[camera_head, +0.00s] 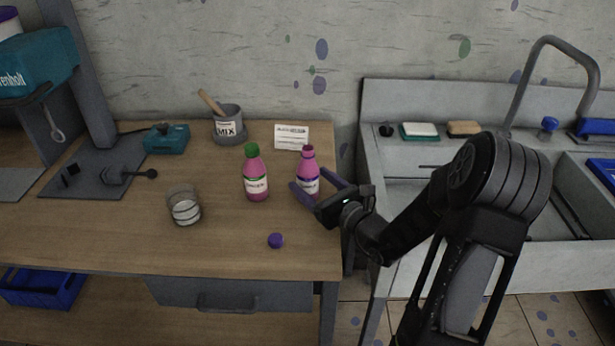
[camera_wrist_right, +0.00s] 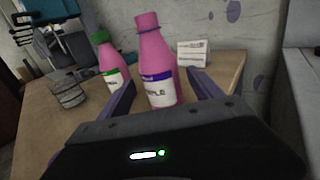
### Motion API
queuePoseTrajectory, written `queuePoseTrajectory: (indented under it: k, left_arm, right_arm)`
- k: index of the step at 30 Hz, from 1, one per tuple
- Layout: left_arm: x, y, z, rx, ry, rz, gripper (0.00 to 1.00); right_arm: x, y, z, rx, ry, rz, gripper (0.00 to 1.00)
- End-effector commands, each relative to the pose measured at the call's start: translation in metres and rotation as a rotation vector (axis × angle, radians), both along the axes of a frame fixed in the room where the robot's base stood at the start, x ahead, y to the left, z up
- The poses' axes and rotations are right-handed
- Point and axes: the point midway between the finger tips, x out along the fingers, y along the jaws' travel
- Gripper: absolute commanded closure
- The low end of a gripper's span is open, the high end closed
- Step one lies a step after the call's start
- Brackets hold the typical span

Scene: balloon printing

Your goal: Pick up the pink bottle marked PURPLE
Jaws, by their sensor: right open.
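The pink bottle marked PURPLE (camera_head: 307,166) stands upright and uncapped on the wooden table, with a purple-banded label. In the right wrist view the bottle (camera_wrist_right: 156,62) stands between the two fingers. My right gripper (camera_head: 316,188) is open around the lower part of the bottle; contact cannot be told. The right gripper's fingers also show in the wrist view (camera_wrist_right: 160,92). A second pink bottle with a green cap (camera_head: 256,174) stands just left of it, and also shows in the wrist view (camera_wrist_right: 110,65). My left gripper is not in view.
A purple cap (camera_head: 276,240) lies near the table's front. A glass jar (camera_head: 184,206) stands left, a MIX pot (camera_head: 229,124) and a white card (camera_head: 291,137) stand behind. A sink unit (camera_head: 400,262) adjoins the wooden table (camera_head: 120,235) at right.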

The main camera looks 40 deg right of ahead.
Motion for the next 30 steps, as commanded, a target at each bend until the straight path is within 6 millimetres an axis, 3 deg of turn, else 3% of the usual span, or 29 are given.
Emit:
queuePoseTrajectory:
  k: [10, 21, 30]
  left_arm:
    - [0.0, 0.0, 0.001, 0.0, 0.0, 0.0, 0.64]
    - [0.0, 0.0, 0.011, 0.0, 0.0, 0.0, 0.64]
    - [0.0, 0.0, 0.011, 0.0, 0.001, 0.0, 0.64]
  right_arm:
    - [0.004, 0.0, 0.0, 0.0, 0.0, 0.001, 0.26]
    - [0.05, 0.0, -0.002, 0.001, 0.0, 0.002, 0.26]
    - [0.054, -0.001, -0.003, -0.001, 0.0, 0.001, 0.26]
